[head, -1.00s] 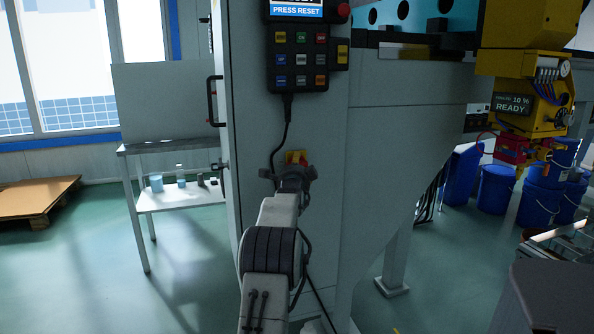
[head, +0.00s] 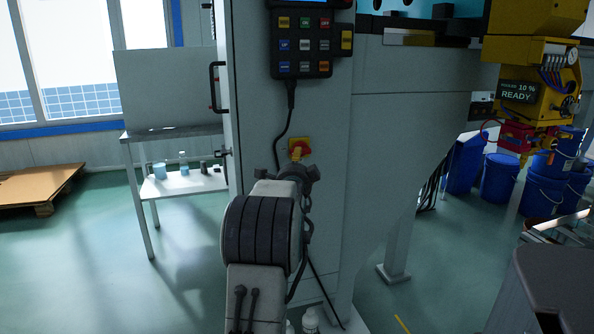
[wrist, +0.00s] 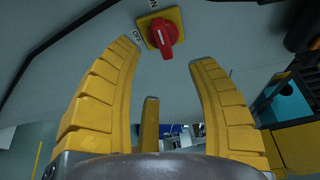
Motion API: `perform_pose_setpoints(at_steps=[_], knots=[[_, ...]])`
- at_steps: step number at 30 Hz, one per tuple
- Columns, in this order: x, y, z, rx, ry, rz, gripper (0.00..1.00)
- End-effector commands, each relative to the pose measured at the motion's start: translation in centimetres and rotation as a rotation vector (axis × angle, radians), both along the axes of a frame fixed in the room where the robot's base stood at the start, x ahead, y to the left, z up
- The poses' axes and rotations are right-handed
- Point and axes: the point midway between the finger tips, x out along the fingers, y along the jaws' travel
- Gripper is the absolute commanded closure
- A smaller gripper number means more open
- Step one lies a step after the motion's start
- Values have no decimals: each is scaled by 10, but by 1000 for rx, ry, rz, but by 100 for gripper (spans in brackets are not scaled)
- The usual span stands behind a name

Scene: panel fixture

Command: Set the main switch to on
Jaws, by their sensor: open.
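The main switch is a red rotary knob on a square yellow plate (head: 299,147), on the grey cabinet panel below the keypad. In the wrist view the red knob (wrist: 163,34) shows clearly, with an OFF label at the plate's left and an ON label at its top. A white mark shows at the knob's lower end; which label the knob is set to is not clear. My gripper (wrist: 165,60) is open and empty, its yellow fingers apart below the knob in the wrist view. In the head view my gripper (head: 296,165) sits just below the switch, partly hidden by my wrist.
A keypad (head: 301,42) hangs above the switch, its cable (head: 280,135) running down to the left of it. A door handle (head: 212,88) is at the left. A yellow machine (head: 535,85) and blue buckets (head: 498,178) stand at the right. The panel right of the switch is bare.

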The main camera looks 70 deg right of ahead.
Motion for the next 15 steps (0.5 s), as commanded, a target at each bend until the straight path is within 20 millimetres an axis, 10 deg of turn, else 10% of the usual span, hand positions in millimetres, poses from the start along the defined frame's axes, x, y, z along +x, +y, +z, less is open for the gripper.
perform_pose_setpoints(at_steps=[15], knots=[[-7, 27, 0, 0, 0, 0, 47]])
